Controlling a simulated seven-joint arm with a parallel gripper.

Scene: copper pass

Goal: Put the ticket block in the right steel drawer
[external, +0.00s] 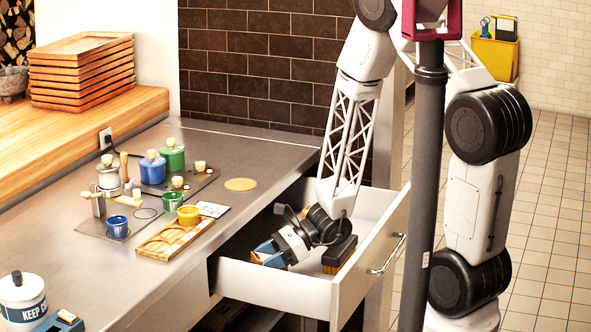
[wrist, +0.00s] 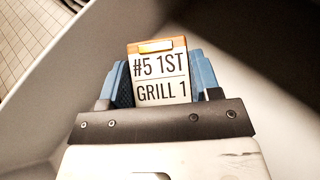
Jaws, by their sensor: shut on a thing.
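The ticket block (wrist: 160,80) is a small block with a white face reading "#5 1ST GRILL 1" and an orange-brown top edge. In the wrist view it sits between the two blue fingers of my gripper, which is shut on it. In the external view my gripper (external: 266,252) is down inside the open drawer (external: 272,284), near its left end, and the block cannot be made out clearly there. The drawer is pale, pulled out from under the steel counter, with a bar handle on its front. Whether the block touches the drawer floor cannot be told.
A dark-topped, tan brush-like object (external: 339,254) lies in the drawer, right beside my wrist. The steel counter (external: 245,165) holds several pots and cups, a wooden tray (external: 175,240) and a white canister (external: 22,300). A dark post (external: 425,170) stands right of the drawer.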

